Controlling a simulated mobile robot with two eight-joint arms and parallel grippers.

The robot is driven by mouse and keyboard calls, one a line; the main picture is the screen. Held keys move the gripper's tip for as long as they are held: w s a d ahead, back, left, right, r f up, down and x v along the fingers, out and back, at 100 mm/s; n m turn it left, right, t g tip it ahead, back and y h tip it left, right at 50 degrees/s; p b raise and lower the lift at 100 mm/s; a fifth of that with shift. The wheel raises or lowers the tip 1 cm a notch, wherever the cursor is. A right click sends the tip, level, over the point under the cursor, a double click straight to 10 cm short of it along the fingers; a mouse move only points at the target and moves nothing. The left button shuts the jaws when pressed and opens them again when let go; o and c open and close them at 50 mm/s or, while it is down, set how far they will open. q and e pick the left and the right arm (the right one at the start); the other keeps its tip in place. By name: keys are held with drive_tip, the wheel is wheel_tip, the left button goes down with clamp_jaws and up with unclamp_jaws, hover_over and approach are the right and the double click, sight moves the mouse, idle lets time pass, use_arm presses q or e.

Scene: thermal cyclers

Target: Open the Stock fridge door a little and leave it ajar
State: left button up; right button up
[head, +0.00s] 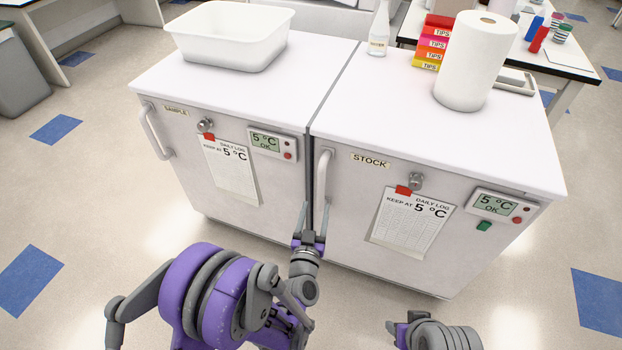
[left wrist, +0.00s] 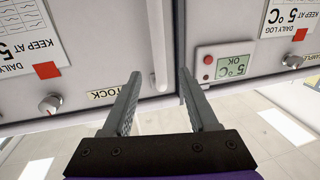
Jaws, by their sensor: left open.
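The Stock fridge (head: 400,262) is the right one of two white under-counter fridges, and its door looks closed. Its vertical white handle (head: 321,178) is at the left edge of the door, and it also shows in the left wrist view (left wrist: 156,45). The STOCK label (head: 370,160) is right of the handle. My left gripper (head: 312,222) is open at the lower end of the handle. In the left wrist view the handle lies between the open fingers (left wrist: 160,95), just beyond their tips; no contact shows. My right gripper (head: 400,325) is low in the head view, its fingers unclear.
The Sample fridge (head: 225,185) stands directly left, its door closed. A white tub (head: 228,38), a bottle (head: 379,30), tip boxes (head: 432,45) and a paper roll (head: 477,65) stand on top. The floor in front is clear.

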sight(321, 185)
use_arm(q)
drive_tip(key=w, duration=0.3)
drive_tip(key=w+d, duration=0.1)
drive_tip(key=w, duration=0.6)
drive_tip(key=shift+w+d, duration=0.2)
drive_tip(key=shift+w, duration=0.05)
clamp_jaws()
idle(1.1)
